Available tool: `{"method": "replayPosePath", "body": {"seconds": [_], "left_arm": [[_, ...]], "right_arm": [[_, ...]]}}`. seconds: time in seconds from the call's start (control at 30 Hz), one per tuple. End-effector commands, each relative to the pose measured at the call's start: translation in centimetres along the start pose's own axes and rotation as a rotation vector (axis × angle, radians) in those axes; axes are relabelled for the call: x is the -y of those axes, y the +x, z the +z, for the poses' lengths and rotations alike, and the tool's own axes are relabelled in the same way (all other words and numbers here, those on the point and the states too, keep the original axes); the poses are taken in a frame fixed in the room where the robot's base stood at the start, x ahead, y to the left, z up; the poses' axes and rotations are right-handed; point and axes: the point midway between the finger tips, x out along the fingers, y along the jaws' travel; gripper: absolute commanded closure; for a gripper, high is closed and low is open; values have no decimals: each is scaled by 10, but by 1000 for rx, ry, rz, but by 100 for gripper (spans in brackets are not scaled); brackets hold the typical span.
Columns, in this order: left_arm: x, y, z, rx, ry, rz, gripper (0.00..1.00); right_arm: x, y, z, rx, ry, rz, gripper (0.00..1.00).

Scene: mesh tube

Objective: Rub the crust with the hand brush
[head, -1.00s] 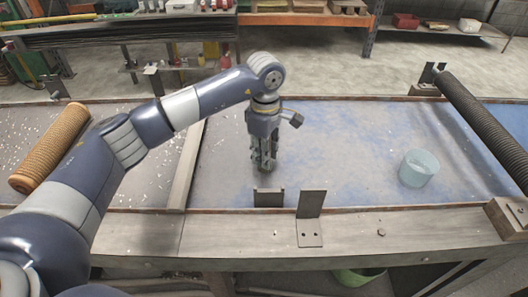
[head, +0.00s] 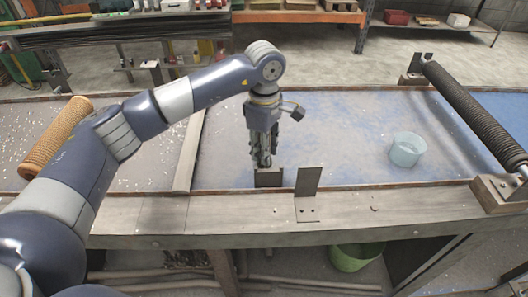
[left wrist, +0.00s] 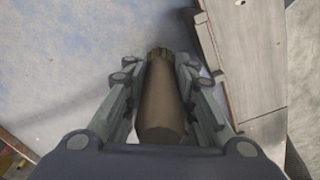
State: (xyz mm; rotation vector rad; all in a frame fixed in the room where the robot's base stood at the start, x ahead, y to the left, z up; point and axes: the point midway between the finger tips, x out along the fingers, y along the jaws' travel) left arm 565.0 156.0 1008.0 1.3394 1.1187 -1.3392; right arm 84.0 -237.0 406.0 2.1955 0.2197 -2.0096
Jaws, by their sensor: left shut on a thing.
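In the left wrist view the gripper (left wrist: 158,68) is shut on a brown, rounded handle (left wrist: 163,108), which I take to be the hand brush. Its bristles are hidden. In the head view the fingers hide most of the held thing. A tan ribbed mesh tube (head: 56,138) lies at the left, and a dark ribbed roller (head: 468,108) is at the right. I cannot make out which surface bears the crust. My right gripper is out of view.
A pale blue cup (head: 407,150) stands on the blue surface (head: 335,130). A green bucket (head: 355,256) is below the table.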

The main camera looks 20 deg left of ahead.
Motion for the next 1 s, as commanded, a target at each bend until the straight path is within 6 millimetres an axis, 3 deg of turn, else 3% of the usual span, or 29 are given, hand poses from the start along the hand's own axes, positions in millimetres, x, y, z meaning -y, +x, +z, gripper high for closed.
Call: {"method": "replayPosePath", "body": {"seconds": [0.5,1.0], "left_arm": [[3,-48,3,0,-7,1,99],[4,-52,4,0,-8,0,99]], "right_arm": [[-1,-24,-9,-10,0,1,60],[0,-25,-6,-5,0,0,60]]}}
